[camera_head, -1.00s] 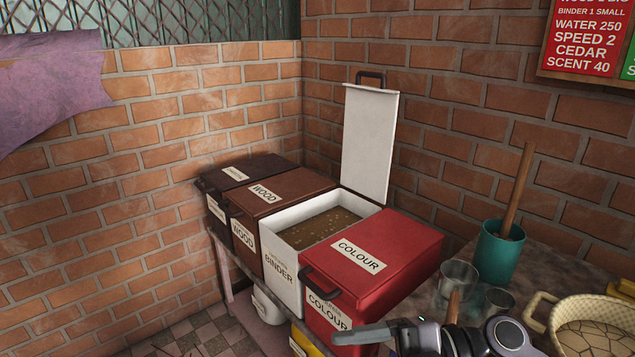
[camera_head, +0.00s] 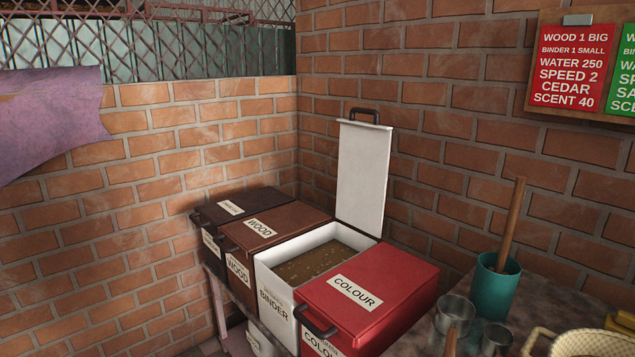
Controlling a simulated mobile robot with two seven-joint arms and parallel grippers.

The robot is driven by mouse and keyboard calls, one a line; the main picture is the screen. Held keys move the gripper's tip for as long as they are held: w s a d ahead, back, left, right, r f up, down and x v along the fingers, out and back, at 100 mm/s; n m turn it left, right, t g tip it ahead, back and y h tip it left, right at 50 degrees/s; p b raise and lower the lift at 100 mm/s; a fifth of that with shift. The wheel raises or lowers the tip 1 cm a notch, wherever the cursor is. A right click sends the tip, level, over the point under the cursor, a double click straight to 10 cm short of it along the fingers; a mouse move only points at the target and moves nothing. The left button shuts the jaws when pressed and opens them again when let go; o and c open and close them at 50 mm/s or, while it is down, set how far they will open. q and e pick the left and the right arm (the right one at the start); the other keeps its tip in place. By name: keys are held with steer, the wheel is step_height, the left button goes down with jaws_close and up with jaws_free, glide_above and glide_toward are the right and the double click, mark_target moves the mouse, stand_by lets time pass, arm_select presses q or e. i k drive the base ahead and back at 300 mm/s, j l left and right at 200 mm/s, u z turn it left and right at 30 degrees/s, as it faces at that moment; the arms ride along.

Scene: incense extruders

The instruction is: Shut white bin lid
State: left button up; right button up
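The white bin (camera_head: 276,302), labelled BINDER, stands in a row of bins against the brick corner. Its white lid (camera_head: 362,180) is open and stands upright at the back, with a dark handle (camera_head: 364,115) at its top edge. Brown material (camera_head: 322,262) shows inside the bin. Neither of my grippers is in view.
The red COLOUR bin (camera_head: 391,281) is shut, right of the white bin. The brown WOOD bin (camera_head: 291,227) and a darker bin (camera_head: 246,204) are shut on its left. A teal pot (camera_head: 494,290) with a wooden stick, metal cups (camera_head: 455,312) and a basket (camera_head: 590,343) stand on the right.

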mark_target(364, 148)
steer(key=i+j, duration=0.2)
steer(key=j, duration=0.2)
steer(key=i+j, duration=0.15)
steer(key=j, duration=0.25)
steer(key=i+j, duration=0.2)
steer(key=j, duration=0.2)
steer(key=i+j, duration=0.2)
steer(key=j, duration=0.2)
steer(key=i+j, duration=0.2)
steer(key=j, duration=0.2)
steer(key=k+u, duration=0.05)
